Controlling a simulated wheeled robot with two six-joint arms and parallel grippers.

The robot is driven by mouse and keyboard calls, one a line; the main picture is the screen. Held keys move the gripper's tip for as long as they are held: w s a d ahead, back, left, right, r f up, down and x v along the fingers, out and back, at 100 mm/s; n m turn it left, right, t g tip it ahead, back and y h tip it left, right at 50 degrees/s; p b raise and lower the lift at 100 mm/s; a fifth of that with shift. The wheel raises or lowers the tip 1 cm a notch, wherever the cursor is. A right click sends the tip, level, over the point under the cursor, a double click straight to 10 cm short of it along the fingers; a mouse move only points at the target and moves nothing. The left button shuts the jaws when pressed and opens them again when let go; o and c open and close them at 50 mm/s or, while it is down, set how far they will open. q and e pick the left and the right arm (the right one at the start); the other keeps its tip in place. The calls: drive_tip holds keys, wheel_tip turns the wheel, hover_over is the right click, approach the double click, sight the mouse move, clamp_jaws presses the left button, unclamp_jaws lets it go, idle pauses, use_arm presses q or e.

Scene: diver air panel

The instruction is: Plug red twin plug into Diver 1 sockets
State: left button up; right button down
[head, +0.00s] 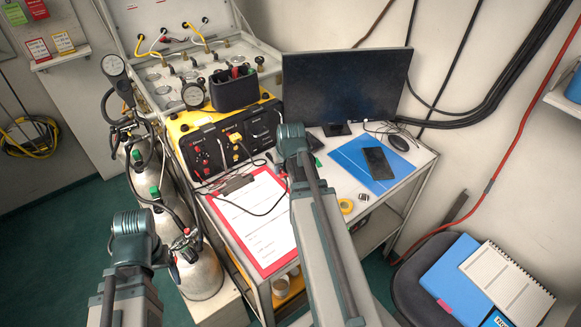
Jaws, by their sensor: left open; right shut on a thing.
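The yellow-and-black panel box (215,135) stands at the back of the cart, its dark front facing me. Its left section, with small red parts (203,158), appears to hold the Diver 1 sockets; the lettering is too small to read. A yellow plug (236,140) sits in the middle section. My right gripper (287,158) is just right of the box, above the clipboard, its fingers mostly hidden by its own wrist. It is shut on what seems to be the red twin plug, mostly hidden, with a thin black cable beside it. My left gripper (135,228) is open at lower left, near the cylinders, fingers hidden.
A red clipboard (262,235) lies on the cart before the box. A monitor (345,85), blue folder (350,160), phone (378,163) and yellow tape roll (346,206) are to the right. Gas cylinders (200,272) with hoses crowd the left. A black bin (233,90) stands on the box.

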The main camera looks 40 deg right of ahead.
sight(201, 150)
drive_tip(key=w+a+r+n+y+p, duration=0.1)
drive_tip(key=w+a+r+p, duration=0.15)
drive_tip(key=a, duration=0.45)
drive_tip(key=w+a+r+n+p, duration=0.2)
drive_tip(key=a+r+p, duration=0.2)
drive_tip(key=a, duration=0.2)
drive_tip(key=w+a+r+n+y+p, duration=0.1)
drive_tip(key=w+a+r+p, duration=0.15)
drive_tip(key=a, duration=0.45)
drive_tip(key=shift+w+r, duration=0.15)
drive_tip(key=shift+w, duration=1.15)
drive_tip(key=shift+w+r, duration=0.1)
drive_tip(key=shift+w, duration=1.15)
drive_tip(key=shift+w, duration=0.8)
idle(1.3)
drive_tip(key=shift+w+r, duration=0.1)
drive_tip(key=shift+w, duration=0.4)
idle(0.9)
